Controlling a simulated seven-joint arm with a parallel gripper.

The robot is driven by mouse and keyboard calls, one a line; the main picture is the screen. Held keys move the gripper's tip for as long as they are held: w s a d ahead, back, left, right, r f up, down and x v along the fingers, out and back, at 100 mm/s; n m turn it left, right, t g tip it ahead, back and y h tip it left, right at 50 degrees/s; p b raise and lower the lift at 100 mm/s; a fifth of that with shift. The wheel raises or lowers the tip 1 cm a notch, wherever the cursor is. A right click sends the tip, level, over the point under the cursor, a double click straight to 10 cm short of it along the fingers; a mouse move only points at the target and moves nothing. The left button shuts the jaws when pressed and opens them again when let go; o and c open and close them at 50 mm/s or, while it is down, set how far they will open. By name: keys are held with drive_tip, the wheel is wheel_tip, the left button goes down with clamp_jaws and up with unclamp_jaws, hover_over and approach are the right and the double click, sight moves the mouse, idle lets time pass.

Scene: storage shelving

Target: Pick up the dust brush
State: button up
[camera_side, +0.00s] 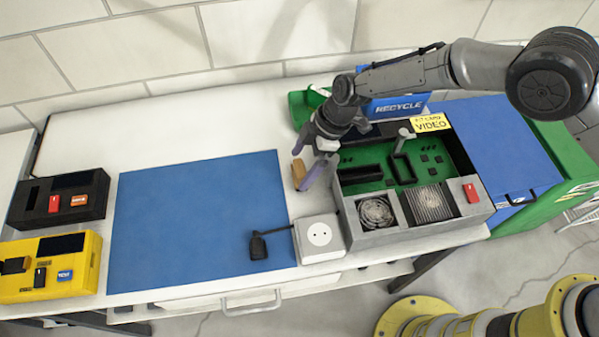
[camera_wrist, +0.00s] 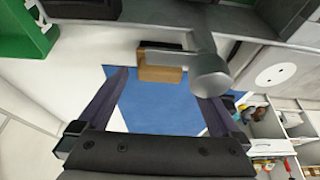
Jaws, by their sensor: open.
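A small tan block with a dark strip, which looks like the dust brush (camera_side: 298,174), is on the white table between the blue mat and the grey computer case. It also shows in the wrist view as the tan brush (camera_wrist: 161,67), with a grey round-headed part covering its right end. My gripper (camera_side: 302,169) is open, with its purple fingers pointing down around the brush's place in the side view. In the wrist view my gripper (camera_wrist: 162,86) has nothing between its fingers, and the brush appears just beyond the tips. I cannot tell the height gap.
The open computer case (camera_side: 395,235) stands close on the right, with a grey part (camera_side: 403,135) sticking up. A white socket box (camera_side: 318,240) and a black plug (camera_side: 258,247) are in front. A blue recycle box (camera_side: 400,106) is behind. The blue mat (camera_side: 200,220) is mostly clear.

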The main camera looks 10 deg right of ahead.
sight(302, 167)
drive_tip(key=shift+f, duration=0.15)
drive_tip(key=c, duration=1.4)
wheel_tip(302, 167, up, 10)
